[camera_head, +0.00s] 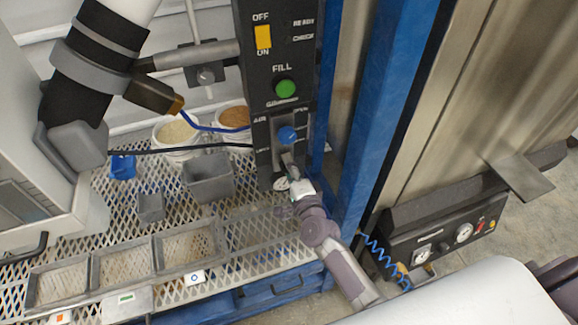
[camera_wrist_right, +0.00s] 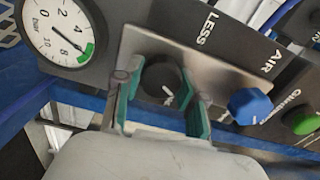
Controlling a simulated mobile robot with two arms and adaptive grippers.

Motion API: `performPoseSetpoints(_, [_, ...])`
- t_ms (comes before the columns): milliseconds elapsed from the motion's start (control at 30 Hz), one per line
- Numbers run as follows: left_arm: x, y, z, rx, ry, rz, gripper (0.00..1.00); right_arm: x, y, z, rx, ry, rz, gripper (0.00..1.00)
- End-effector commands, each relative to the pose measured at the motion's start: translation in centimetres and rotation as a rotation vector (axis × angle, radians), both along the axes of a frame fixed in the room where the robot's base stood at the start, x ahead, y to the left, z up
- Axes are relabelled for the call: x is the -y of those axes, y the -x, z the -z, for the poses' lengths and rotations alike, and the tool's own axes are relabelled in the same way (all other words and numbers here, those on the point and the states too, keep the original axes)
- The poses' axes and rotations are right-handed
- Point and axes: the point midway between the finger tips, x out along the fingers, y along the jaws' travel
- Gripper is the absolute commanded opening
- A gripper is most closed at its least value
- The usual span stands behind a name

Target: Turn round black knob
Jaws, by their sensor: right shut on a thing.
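The round black knob (camera_wrist_right: 162,80) sits on a metal plate of the control panel and shows in the right wrist view. My right gripper (camera_wrist_right: 158,112) has its two green-lined fingers on either side of the knob, shut on it. In the head view my right gripper (camera_head: 290,172) reaches the lower part of the black panel (camera_head: 262,130) and hides the knob. My left gripper is not in view.
A blue knob (camera_wrist_right: 250,106) is beside the black knob, with a pressure gauge (camera_wrist_right: 62,32) on its other side. A green button (camera_head: 286,88) and yellow switch (camera_head: 263,37) are higher up. A blue post (camera_head: 375,110) stands close to the right. Grey bins (camera_head: 208,180) stand on the mesh shelf.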

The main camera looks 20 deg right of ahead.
Motion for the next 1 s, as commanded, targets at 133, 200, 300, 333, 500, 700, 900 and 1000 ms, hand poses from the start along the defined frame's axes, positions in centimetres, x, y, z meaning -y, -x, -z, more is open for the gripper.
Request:
performPoseSetpoints(133, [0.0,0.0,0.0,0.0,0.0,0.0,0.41,0.0,0.1,0.1,-0.003,0.001,-0.001,0.62])
performPoseSetpoints(200, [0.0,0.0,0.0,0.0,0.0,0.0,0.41,0.0,0.0,0.1,-0.002,0.001,0.0,0.66])
performPoseSetpoints(300, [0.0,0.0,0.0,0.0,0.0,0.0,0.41,0.0,0.0,0.1,-0.001,0.001,0.0,0.66])
performPoseSetpoints(333, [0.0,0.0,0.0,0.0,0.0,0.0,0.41,0.0,0.0,0.1,-0.001,0.001,0.0,0.66])
performPoseSetpoints(500, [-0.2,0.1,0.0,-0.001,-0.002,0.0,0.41,0.0,0.3,0.1,-0.001,0.001,0.0,0.66])
performPoseSetpoints(700, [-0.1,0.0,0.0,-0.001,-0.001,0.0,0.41,0.1,3.0,0.2,-0.004,0.002,0.0,0.66])
performPoseSetpoints(900, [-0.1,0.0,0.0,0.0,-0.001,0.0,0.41,0.3,7.4,0.2,-0.005,0.002,-0.001,0.66])
performPoseSetpoints(1000, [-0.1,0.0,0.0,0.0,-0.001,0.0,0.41,0.3,9.3,0.2,-0.004,0.003,-0.001,0.66])
